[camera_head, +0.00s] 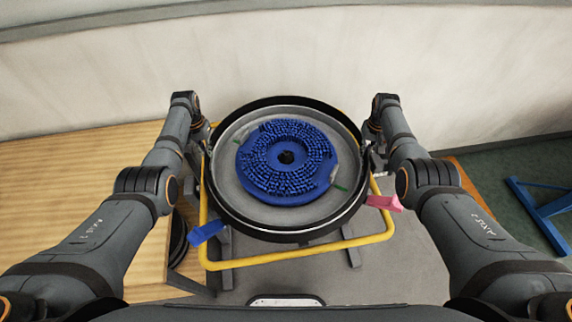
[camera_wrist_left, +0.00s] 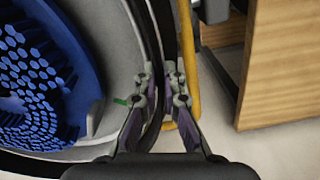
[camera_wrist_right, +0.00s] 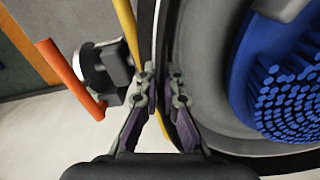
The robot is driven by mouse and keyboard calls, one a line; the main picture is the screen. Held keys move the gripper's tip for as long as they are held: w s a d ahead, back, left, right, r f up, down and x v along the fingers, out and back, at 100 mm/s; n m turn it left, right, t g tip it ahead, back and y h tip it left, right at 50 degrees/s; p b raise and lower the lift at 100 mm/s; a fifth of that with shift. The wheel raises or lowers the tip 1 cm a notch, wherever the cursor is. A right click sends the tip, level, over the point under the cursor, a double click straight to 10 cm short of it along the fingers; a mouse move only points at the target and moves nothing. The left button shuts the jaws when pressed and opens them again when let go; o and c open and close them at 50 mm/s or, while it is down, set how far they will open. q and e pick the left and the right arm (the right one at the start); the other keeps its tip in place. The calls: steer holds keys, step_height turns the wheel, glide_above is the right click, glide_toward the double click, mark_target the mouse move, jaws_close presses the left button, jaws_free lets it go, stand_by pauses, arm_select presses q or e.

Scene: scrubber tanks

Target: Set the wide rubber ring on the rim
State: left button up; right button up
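The wide rubber ring (camera_head: 290,236) is a black band running around the round tank's rim (camera_head: 250,225). It looks roughly level and centred, but I cannot tell how fully it is seated all round. My left gripper (camera_head: 208,143) is at its left side; in the left wrist view, the fingers (camera_wrist_left: 160,90) are closed on either side of the black band. My right gripper (camera_head: 367,147) is at the opposite side; in the right wrist view, its fingers (camera_wrist_right: 161,90) also pinch the black band. A blue bristled disc brush (camera_head: 286,158) lies inside the tank.
A yellow tube frame (camera_head: 290,259) surrounds the tank. A blue lever (camera_head: 207,232) and a pink lever (camera_head: 385,203) stick out at the front. A wooden table (camera_head: 80,185) is at left; black loops (camera_head: 179,240) hang beside it. A pale wall stands behind.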

arm_select(q)
steer(key=shift+o, duration=1.1)
arm_select(e)
steer(key=shift+o, duration=1.1)
steer(key=shift+s+a+f, duration=0.15)
steer(key=shift+s+f, duration=0.3)
steer(key=shift+f, duration=0.05)
arm_select(q)
steer(key=shift+o, duration=0.7)
arm_select(e)
steer(key=shift+o, duration=0.7)
steer(key=shift+f, duration=0.1)
arm_select(q)
steer(key=shift+w+a+f, duration=0.15)
steer(key=shift+w+f, duration=0.1)
steer(key=shift+f, duration=0.05)
steer(key=shift+r, duration=0.1)
arm_select(e)
steer(key=shift+w+f, duration=0.1)
steer(key=shift+w, duration=0.2)
steer(key=shift+d, duration=0.2)
arm_select(q)
steer(key=shift+r, duration=0.1)
arm_select(e)
steer(key=shift+r, duration=0.2)
